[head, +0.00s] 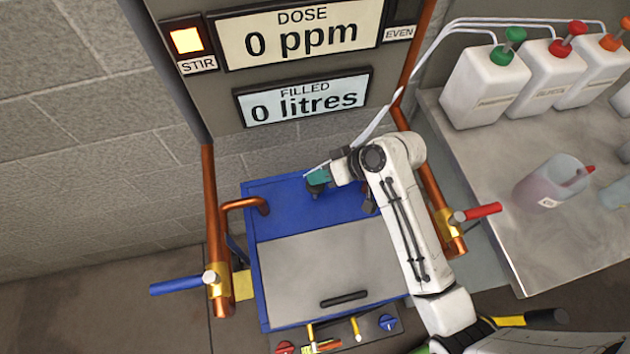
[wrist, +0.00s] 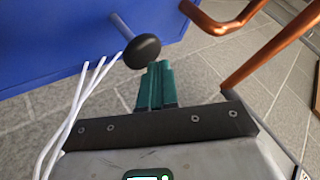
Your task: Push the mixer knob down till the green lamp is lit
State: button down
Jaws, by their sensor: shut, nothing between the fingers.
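The mixer knob, a round black knob (wrist: 142,52) on a grey stem, stands out from the blue tank in the wrist view. My gripper (wrist: 159,66) has its teal fingers shut and empty, with the tips close beside the knob. I cannot tell whether they touch it. In the head view my gripper (head: 318,178) is over the back part of the blue tank (head: 290,203), and the knob cannot be clearly made out there. The STIR lamp (head: 187,40) glows amber. The EVEN lamp (head: 404,11), partly cut off at the top edge, looks dark.
Displays read dose 0 ppm (head: 303,36) and filled 0 litres (head: 304,98). Copper pipes with a blue lever (head: 175,286) and a red lever (head: 483,212) flank the tank. White bottles (head: 484,85) and a beaker (head: 550,182) stand on the right bench. White tubes (wrist: 88,100) run beside my gripper.

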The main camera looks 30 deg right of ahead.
aim_at(324, 185)
jog(key=shift+f+b, duration=1.55)
jog(key=shift+f, duration=1.1)
dwell(2.3)
jog(key=shift+r, duration=0.15)
jog(key=shift+r+p, duration=2.9)
jog(key=shift+p, duration=0.05)
jog(key=shift+r, duration=0.15)
notch_tip(324, 185, up, 5)
jog(key=p, duration=0.5)
